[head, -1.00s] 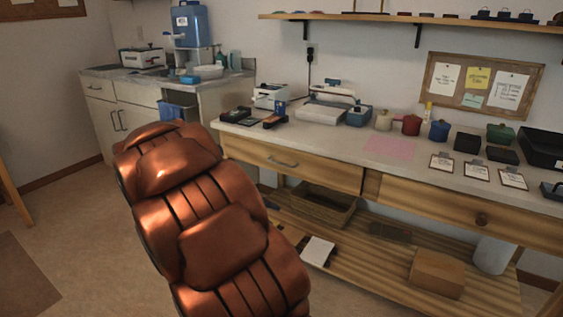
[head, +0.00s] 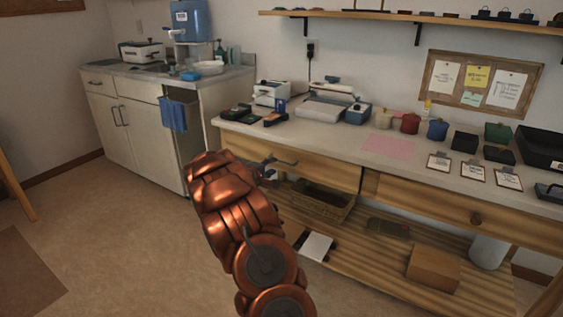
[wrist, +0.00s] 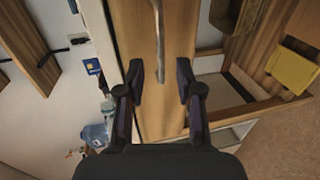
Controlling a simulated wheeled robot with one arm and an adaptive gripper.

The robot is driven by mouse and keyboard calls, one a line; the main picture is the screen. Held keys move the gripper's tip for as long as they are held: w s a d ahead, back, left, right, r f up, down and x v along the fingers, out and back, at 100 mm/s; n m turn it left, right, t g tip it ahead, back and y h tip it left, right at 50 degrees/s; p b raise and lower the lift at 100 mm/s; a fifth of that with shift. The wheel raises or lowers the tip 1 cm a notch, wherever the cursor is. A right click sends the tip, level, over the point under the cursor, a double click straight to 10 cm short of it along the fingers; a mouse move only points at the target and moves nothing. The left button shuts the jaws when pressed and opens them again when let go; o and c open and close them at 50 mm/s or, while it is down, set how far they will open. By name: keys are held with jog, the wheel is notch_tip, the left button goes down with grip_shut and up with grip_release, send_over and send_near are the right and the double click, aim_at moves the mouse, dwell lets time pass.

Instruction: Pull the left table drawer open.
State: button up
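The left table drawer (head: 325,170) has a light wood front under the grey tabletop and looks shut. Its metal bar handle (wrist: 157,35) runs lengthwise down the wrist view, in front of the drawer front (wrist: 130,35). My gripper (wrist: 160,72) is open, with one dark finger on each side of the handle's near end. I cannot tell whether either finger touches it. In the head view my gripper (head: 279,163) is at the drawer front, and my copper arm hides part of the drawer's left end.
The right drawer (head: 440,205) has a round knob. The lower shelf (head: 370,265) holds a basket (head: 318,203) and a cardboard box (head: 433,268). A white cabinet (head: 145,135) with a blue towel stands left. Open floor lies left of my arm.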

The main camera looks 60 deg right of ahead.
aim_at(281, 162)
jog(key=shift+x, duration=3.85)
jog(key=shift+c, duration=0.4)
grip_shut()
